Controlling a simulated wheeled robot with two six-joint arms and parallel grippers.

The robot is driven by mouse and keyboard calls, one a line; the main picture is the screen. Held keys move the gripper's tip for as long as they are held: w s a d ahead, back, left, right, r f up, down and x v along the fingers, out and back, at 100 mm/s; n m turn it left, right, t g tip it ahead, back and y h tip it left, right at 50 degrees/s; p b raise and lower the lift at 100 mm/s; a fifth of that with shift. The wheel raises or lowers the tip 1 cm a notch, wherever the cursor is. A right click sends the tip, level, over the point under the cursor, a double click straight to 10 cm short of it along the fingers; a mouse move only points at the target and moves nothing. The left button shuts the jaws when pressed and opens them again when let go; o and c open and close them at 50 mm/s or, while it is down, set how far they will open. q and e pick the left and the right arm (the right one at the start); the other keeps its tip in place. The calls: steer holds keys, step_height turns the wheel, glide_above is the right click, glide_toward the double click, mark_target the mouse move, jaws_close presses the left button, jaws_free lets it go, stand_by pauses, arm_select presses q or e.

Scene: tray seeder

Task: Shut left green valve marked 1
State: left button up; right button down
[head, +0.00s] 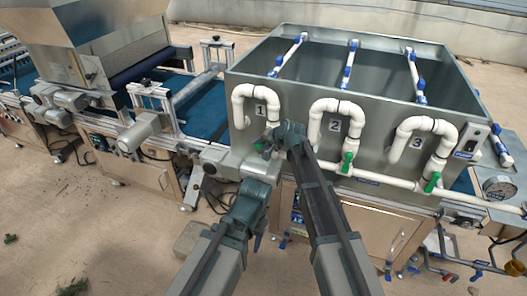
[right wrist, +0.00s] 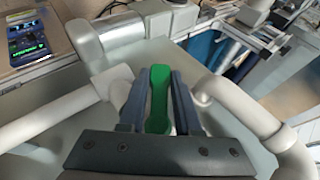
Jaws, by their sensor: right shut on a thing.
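The left valve, below the white number 1 plate (head: 260,109), has a green handle that shows in the right wrist view (right wrist: 158,95). In the head view only a little green (head: 259,146) shows beside my gripper. My right gripper (head: 270,144) is at this valve, and its dark jaws (right wrist: 159,100) stand on both sides of the handle, shut on it. The valve's body is mostly hidden by my arm.
Valves 2 (head: 347,162) and 3 (head: 432,182) have green handles on the same white pipe (head: 378,180). The grey tank (head: 383,125) stands behind the pipes. A blue conveyor (head: 205,110) lies left of the tank.

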steer(key=r+m+t+y+b, duration=0.1)
steer(key=y+b, duration=0.1)
steer(key=b, duration=0.1)
steer(key=a+r+m+t+y+b, duration=0.1)
steer(key=t+y+b, duration=0.1)
steer(key=y+b, duration=0.1)
steer(key=r+m+t+y+b, duration=0.1)
steer(key=y+b, duration=0.2)
steer(key=b, duration=0.2)
steer(key=shift+w+a+r, duration=0.15)
steer(key=shift+w+a, duration=0.05)
steer(key=shift+a, duration=0.1)
steer(key=shift+r, duration=0.1)
steer(key=c, duration=0.6)
jaws_free()
steer(key=v, duration=1.3)
steer(key=shift+s+d+f+b, duration=0.2)
steer(key=shift+s+f+b, duration=0.05)
steer(key=shift+s+b, duration=0.1)
